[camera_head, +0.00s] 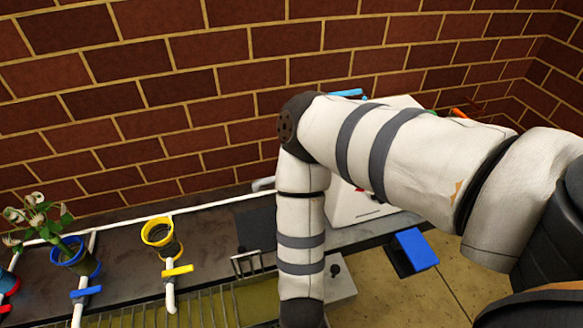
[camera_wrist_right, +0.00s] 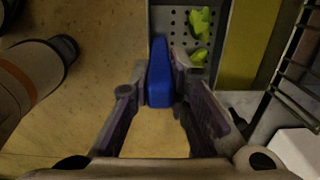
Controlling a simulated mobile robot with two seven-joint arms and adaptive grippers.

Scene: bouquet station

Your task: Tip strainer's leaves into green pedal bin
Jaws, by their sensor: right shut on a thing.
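In the right wrist view a grey strainer (camera_wrist_right: 178,28) with a perforated floor shows at the top, and its blue handle (camera_wrist_right: 159,80) points toward me. Bright green leaves (camera_wrist_right: 200,22) lie in it, with a smaller clump below them. My right gripper (camera_wrist_right: 159,88) is shut on the handle, one finger on each side. In the head view my right arm reaches in from the right and bends down at the middle; its gripper is out of the picture. I cannot make out the green pedal bin in either view. My left gripper is not in view.
Yellow (camera_head: 161,235) and blue (camera_head: 76,256) pots stand along white pipes on the dark bench at left; the blue one holds white flowers. A metal rack (camera_head: 215,305) is at the front. A blue block-like thing (camera_head: 415,250) is right of my arm, above tan floor (camera_head: 375,290).

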